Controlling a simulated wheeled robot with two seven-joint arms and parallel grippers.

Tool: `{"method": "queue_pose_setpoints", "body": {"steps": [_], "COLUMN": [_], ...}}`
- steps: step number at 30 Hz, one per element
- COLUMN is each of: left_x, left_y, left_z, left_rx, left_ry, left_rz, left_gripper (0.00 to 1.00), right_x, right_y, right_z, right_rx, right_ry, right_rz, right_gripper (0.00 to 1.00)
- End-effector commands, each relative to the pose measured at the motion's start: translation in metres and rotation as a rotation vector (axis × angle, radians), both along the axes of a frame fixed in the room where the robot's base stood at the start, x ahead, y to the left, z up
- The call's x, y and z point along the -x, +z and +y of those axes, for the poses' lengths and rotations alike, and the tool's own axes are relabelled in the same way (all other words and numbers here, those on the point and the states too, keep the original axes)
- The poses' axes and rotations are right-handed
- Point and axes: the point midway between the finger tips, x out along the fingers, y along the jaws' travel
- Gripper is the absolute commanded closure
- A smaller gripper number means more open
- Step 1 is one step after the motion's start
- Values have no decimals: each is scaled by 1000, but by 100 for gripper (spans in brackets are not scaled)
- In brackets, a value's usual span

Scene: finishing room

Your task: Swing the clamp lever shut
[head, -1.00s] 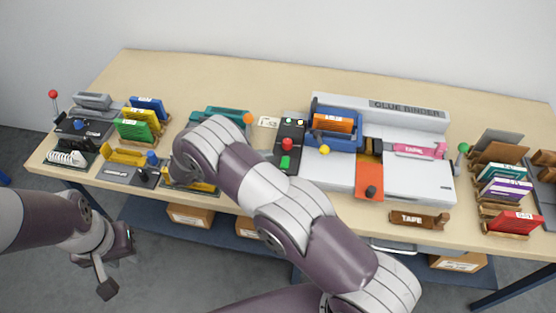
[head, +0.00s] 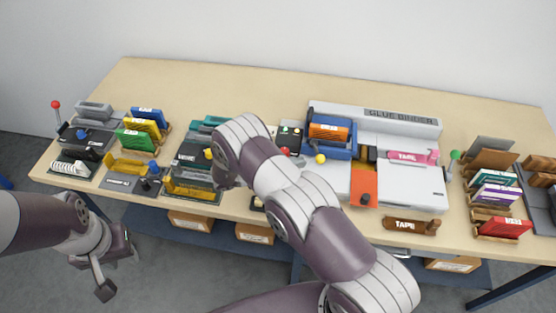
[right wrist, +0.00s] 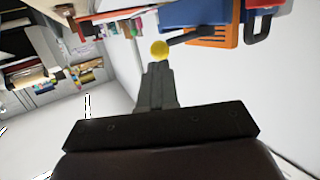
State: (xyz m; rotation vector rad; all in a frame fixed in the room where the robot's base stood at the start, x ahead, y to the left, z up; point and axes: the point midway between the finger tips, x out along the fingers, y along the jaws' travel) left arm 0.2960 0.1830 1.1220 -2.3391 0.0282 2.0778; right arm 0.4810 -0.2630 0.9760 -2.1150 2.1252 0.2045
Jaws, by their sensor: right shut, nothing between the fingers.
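The clamp lever ends in a yellow ball knob (head: 320,159) at the front of a blue clamp (head: 345,152) on the glue binder (head: 400,125). An orange booklet (head: 328,131) stands in the clamp. In the right wrist view the yellow knob (right wrist: 160,49) sits just past the tips of my right gripper (right wrist: 158,68), on a dark rod. The gripper is shut and empty; I cannot tell whether it touches the knob.
A red knob (head: 285,152) and small control box (head: 290,133) stand left of the clamp. A pink tape piece (head: 412,156), an orange plate (head: 363,186) and a TAPE block (head: 411,226) are to the right.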

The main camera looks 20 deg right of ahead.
Motion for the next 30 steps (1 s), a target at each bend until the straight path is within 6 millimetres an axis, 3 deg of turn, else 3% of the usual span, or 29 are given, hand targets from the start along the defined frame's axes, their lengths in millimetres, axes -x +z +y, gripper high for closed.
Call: {"method": "queue_pose_setpoints", "body": {"steps": [3, 9, 23, 30], "left_x": [0, 0, 0, 0], "left_y": [14, 19, 19, 27], "left_z": [0, 0, 0, 0], "left_rx": [0, 0, 0, 0], "left_ry": [0, 0, 0, 0], "left_rz": [0, 0, 0, 0], "left_gripper": [66, 66, 66, 66], "right_x": [1, 0, 1, 7], "right_y": [0, -5, -6, -5], "right_z": [-18, -32, -34, -41], "right_rx": [0, 0, 0, 0], "right_ry": [-2, -1, 9, 98], "right_rz": [1, 0, -1, 4], "right_gripper": [100, 100, 100, 100]}}
